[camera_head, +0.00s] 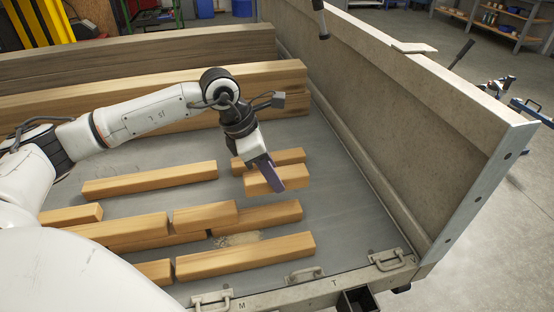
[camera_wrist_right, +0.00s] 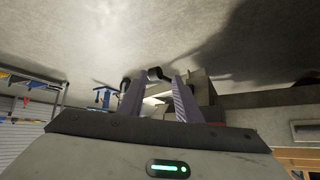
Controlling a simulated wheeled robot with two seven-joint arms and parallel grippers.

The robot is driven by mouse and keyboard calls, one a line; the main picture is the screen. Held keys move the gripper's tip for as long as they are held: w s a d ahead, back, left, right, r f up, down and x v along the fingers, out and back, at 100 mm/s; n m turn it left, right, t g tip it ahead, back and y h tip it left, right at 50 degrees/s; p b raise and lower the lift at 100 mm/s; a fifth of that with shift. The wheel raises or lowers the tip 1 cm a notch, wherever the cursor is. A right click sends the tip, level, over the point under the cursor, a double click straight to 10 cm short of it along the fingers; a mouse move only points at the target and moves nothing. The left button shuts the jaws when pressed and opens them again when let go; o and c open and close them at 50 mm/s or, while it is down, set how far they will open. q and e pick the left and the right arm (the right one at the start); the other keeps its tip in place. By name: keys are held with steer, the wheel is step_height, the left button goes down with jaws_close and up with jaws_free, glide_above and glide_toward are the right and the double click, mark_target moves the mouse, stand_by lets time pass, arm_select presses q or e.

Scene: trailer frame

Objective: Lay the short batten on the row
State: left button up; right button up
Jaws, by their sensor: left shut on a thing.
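My left gripper (camera_head: 274,176) is shut on a short light-wood batten (camera_head: 292,178), gripping it near its middle. The batten appears level, in front of another batten (camera_head: 290,157) that it partly hides; I cannot tell whether it touches anything below. Several battens lie in rows on the grey trailer bed: a long one (camera_head: 150,180) at the back left, a middle row (camera_head: 120,230), and a front row (camera_head: 245,257) with a narrow gap. A short batten (camera_head: 205,216) seems to lie on the middle row. My right gripper (camera_wrist_right: 157,88) is open and empty in the right wrist view.
Large thick beams (camera_head: 150,70) lie across the back of the bed. The trailer's high side wall (camera_head: 400,110) runs along the right. A pale scattered patch (camera_head: 238,239) lies between the middle and front rows. Metal handles (camera_head: 305,274) sit on the front edge. The bed's right part is clear.

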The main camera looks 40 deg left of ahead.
mark_target(271, 192)
arm_select(q)
steer(key=shift+s+d+r, duration=0.1)
steer(key=shift+s+d, duration=0.25)
steer(key=shift+s, duration=0.5)
steer(key=shift+f+b, duration=0.85)
steer(key=shift+f, duration=0.45)
step_height(271, 192, down, 2)
steer(key=shift+b, duration=0.6)
steer(key=shift+f+b, duration=0.8)
steer(key=shift+f, duration=0.25)
arm_select(e)
steer(key=shift+w+a+f, duration=0.1)
steer(key=shift+a+f, duration=0.05)
steer(key=shift+f, duration=0.65)
steer(key=shift+w+a+f, duration=0.1)
steer(key=shift+f, duration=0.65)
steer(key=shift+s+r, duration=0.1)
arm_select(q)
steer(key=o, duration=1.2)
steer(key=shift+r, duration=0.1)
